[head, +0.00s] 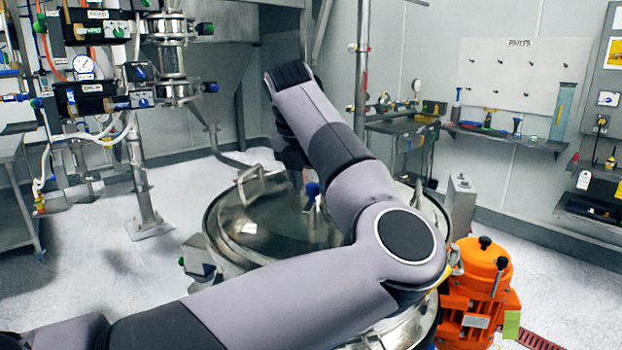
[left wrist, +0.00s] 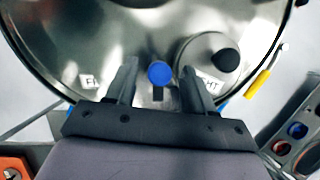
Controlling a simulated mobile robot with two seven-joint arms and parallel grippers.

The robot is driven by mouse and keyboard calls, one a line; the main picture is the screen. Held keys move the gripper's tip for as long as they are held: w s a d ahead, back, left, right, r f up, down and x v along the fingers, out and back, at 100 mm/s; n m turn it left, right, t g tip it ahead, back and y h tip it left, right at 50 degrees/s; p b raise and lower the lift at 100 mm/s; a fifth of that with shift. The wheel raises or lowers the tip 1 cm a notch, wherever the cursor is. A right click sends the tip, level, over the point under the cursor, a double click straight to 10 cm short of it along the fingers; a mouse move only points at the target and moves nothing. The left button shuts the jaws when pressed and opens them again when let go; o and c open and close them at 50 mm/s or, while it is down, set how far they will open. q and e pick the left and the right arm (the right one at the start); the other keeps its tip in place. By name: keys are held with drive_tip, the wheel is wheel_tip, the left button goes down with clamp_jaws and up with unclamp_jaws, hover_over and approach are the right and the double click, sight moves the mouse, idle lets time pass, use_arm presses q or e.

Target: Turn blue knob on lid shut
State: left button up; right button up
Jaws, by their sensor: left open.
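The blue knob (left wrist: 159,73) stands on the steel lid (left wrist: 120,35) of the sifter. In the left wrist view it lies between the two spread fingers of my left gripper (left wrist: 158,82), with a gap on each side. A dark slot or stem shows just below the knob. In the head view the blue knob (head: 312,190) shows beside my arm, and the round lid (head: 262,225) lies partly behind the arm. My right gripper is not in view.
A round cap with a black knob (left wrist: 226,60) sits on the lid to the right of the blue knob. A yellow handle (left wrist: 258,84) is at the lid's rim. An orange motor (head: 478,285) stands right of the sifter.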

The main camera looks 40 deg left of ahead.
use_arm(q)
clamp_jaws()
drive_tip(key=shift+n+b, duration=0.3)
drive_tip(key=shift+n+y+b, duration=0.3)
drive_tip(key=shift+n+y, duration=0.1)
drive_tip(key=shift+n, duration=0.3)
drive_tip(key=shift+d+n+g+y, duration=0.1)
drive_tip(key=shift+n+g+y, duration=0.2)
drive_tip(key=shift+n, duration=0.5)
drive_tip(key=n, duration=0.2)
drive_tip(key=shift+w+n+g+y, duration=0.1)
drive_tip(key=shift+n+g+y, duration=0.3)
drive_tip(key=n+g, duration=0.1)
drive_tip(key=n, duration=0.1)
drive_tip(key=n+g+p, duration=0.1)
drive_tip(key=n, duration=0.2)
drive_tip(key=shift+w+r+y, duration=0.1)
drive_tip(key=shift+w+y, duration=0.05)
drive_tip(key=shift+y, duration=0.25)
drive_tip(key=n+g, duration=0.1)
drive_tip(key=n, duration=0.2)
drive_tip(key=n+g, duration=0.1)
drive_tip(key=n, duration=0.2)
drive_tip(key=shift+w, duration=0.15)
drive_tip(key=shift+n, duration=0.4)
